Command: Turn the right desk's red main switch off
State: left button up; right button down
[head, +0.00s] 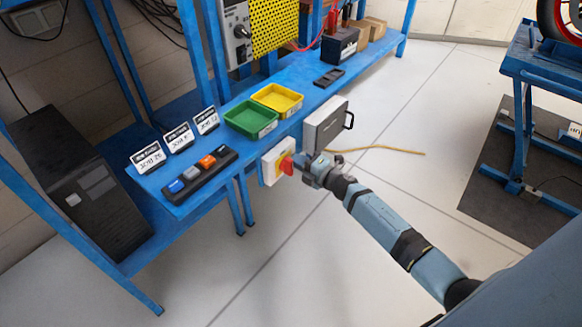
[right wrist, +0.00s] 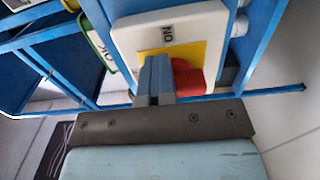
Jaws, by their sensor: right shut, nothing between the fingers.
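The red main switch is a red knob (head: 286,165) on a yellow plate in a white box (head: 268,170) at the front edge of the blue desk. In the right wrist view the red knob (right wrist: 190,78) shows partly, to the right of my fingers, and the white box (right wrist: 135,38) bears an upside-down "ON" label. My right gripper (head: 299,160) is shut and empty, with its fingertips at the switch. In the right wrist view the gripper (right wrist: 155,65) hides part of the knob and plate; I cannot tell whether it touches the knob. My left gripper is out of view.
A grey box with a handle (head: 326,124) hangs on the desk edge just right of the switch. Green (head: 251,119) and yellow (head: 277,99) trays, label cards and a button strip (head: 199,175) are on the desk. The floor in front is mostly clear.

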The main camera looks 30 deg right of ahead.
jog(key=shift+w+a+r, duration=0.25)
jog(key=shift+d+f+b, duration=0.1)
jog(key=shift+f+b, duration=0.05)
jog(key=shift+b, duration=0.35)
jog(key=shift+s+d, duration=0.15)
jog(key=shift+s, duration=0.05)
jog(key=p+v, duration=0.1)
jog(key=v, duration=0.6)
jog(key=shift+s+d+f, duration=0.25)
jog(key=shift+d+f, duration=0.1)
jog(key=shift+f, duration=0.05)
